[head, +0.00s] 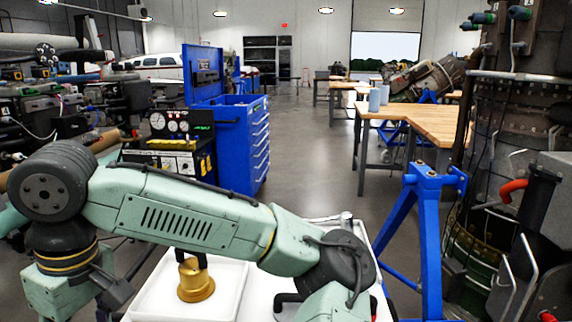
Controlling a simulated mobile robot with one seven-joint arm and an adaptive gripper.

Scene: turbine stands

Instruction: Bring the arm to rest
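My pale green arm (185,215) reaches across the front of the view from the left to a dark joint at the right. From that joint, a further link runs out of the frame at the bottom. I cannot make out my gripper or its fingers. A brass, bell-shaped part (196,280) stands in a white tray (150,296) below the arm. A black piece rises from its top and is partly hidden behind the arm. A black curved piece (288,298) shows beside the last visible link; I cannot tell what it belongs to.
A blue tool cabinet (243,140) and a black gauge panel (180,128) stand behind the arm. A blue stand (428,235) and a large turbine (500,150) are close on the right. Wooden-topped tables (425,120) stand farther back. Grey floor (305,150) is clear in the middle.

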